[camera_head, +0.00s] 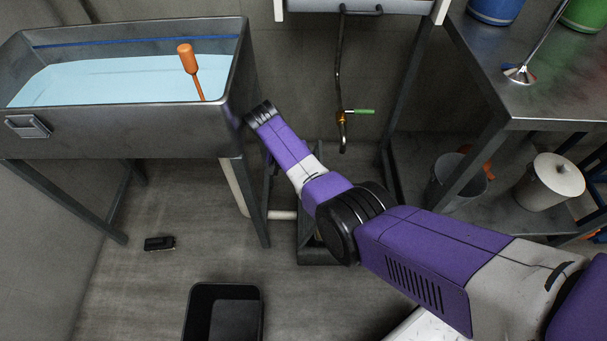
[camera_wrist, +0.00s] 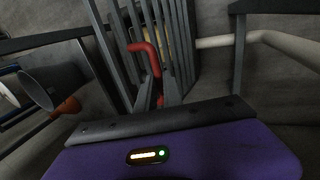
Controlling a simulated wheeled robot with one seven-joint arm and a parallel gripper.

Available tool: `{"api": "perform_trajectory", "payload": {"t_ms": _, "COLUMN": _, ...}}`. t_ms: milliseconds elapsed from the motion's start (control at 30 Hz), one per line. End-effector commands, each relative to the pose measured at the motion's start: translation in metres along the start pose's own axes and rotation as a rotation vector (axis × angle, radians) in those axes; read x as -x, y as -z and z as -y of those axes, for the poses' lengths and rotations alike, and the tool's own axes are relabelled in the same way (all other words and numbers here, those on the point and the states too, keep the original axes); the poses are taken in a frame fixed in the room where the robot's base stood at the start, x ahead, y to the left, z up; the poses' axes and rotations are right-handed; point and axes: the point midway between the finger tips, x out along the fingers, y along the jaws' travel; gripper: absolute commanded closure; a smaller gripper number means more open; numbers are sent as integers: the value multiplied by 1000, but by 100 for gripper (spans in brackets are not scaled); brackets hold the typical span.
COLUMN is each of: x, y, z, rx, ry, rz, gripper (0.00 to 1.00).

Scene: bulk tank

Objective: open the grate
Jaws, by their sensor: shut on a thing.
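The grate (camera_wrist: 185,40) shows in the wrist view as a row of dark parallel bars at the upper middle. A red bent handle (camera_wrist: 148,50) stands out in front of the bars. My gripper (camera_wrist: 158,98) is shut on the red handle, its dark fingers on either side of the handle's lower end. A dark frame (camera_head: 322,257) shows on the floor below my arm.
A steel tank (camera_head: 120,142) of pale liquid with an orange-handled tool (camera_head: 188,60) stands at left. A grey bucket (camera_head: 460,182) and white-lidded pot (camera_head: 552,180) stand at right. A black bin (camera_head: 223,295) and small black object (camera_head: 159,243) are on the floor. A pale pipe (camera_wrist: 250,38) runs beside the grate.

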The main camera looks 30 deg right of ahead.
Motion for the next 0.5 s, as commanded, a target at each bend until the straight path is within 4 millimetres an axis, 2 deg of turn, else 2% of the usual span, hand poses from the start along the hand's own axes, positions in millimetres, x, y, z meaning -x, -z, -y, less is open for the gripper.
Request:
{"api": "perform_trajectory", "payload": {"t_ms": 33, "x": -7, "y": -7, "z": 1, "rx": 6, "ry": -2, "rz": 16, "gripper": 100}}
{"api": "perform_trajectory", "payload": {"t_ms": 133, "x": -7, "y": -7, "z": 1, "rx": 6, "ry": -3, "rz": 17, "gripper": 100}}
{"api": "perform_trajectory", "payload": {"t_ms": 167, "x": -7, "y": -7, "z": 1, "rx": 6, "ry": -3, "rz": 17, "gripper": 87}}
{"api": "perform_trajectory", "payload": {"t_ms": 267, "x": -6, "y": -6, "z": 0, "rx": 5, "ry": -3, "rz": 15, "gripper": 68}}
{"api": "perform_trajectory", "payload": {"t_ms": 500, "x": -3, "y": -3, "z": 0, "rx": 3, "ry": -2, "rz": 8, "gripper": 67}}
